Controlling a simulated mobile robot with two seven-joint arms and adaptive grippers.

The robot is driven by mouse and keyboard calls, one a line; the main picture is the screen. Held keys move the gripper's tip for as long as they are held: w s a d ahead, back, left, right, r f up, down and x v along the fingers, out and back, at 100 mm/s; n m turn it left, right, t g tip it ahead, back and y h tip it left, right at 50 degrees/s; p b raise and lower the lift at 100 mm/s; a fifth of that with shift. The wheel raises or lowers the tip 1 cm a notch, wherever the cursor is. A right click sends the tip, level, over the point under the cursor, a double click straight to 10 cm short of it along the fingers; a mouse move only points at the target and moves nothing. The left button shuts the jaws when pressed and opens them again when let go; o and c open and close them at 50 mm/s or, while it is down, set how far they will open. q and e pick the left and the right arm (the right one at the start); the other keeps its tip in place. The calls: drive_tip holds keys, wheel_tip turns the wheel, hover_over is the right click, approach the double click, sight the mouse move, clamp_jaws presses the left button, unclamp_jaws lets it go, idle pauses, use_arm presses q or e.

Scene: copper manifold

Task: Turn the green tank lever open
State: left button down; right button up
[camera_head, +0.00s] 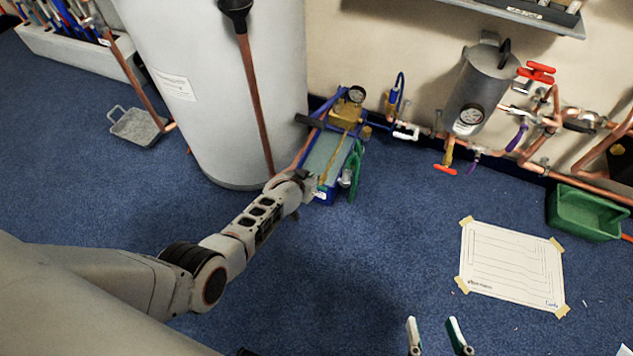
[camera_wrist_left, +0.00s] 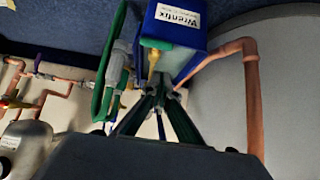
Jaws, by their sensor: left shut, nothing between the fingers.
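The blue test-pump tank (camera_head: 325,197), with a "Wrenfix" label in the left wrist view (camera_wrist_left: 160,40), stands on the carpet beside the big grey cylinder. My right gripper (camera_head: 436,332) is open and empty at the bottom edge.
The tall grey cylinder (camera_head: 205,90) and a copper pipe (camera_head: 255,105) stand close left of the tank. Copper pipework with red valve handles (camera_head: 537,72) runs along the wall. A taped paper sheet (camera_head: 512,266) and green bin (camera_head: 585,213) lie right. Carpet between is clear.

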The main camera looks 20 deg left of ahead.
sight(319, 187)
use_arm(q)
drive_tip(key=f+b, duration=0.1)
drive_tip(key=f, duration=0.1)
drive_tip(key=w+f+b, duration=0.1)
drive_tip(key=f, duration=0.1)
drive_tip(key=shift+f+b, duration=0.35)
use_arm(e)
drive_tip(key=a+m, duration=0.1)
drive_tip(key=a, duration=0.1)
drive_tip(key=a+m, duration=0.1)
drive_tip(key=shift+s+a+m+t+y, duration=0.3)
drive_tip(key=shift+s+a+y, duration=0.05)
drive_tip(key=shift+y, duration=0.05)
drive_tip(key=shift+w, duration=0.1)
use_arm(q)
drive_tip(key=shift+a+h, duration=0.1)
drive_tip(key=shift+h, duration=0.2)
use_arm(e)
drive_tip(key=shift+w+a, duration=0.2)
drive_tip(key=shift+w, duration=0.45)
use_arm(q)
drive_tip(key=shift+f, duration=0.1)
use_arm(e)
drive_tip(key=shift+w, duration=0.1)
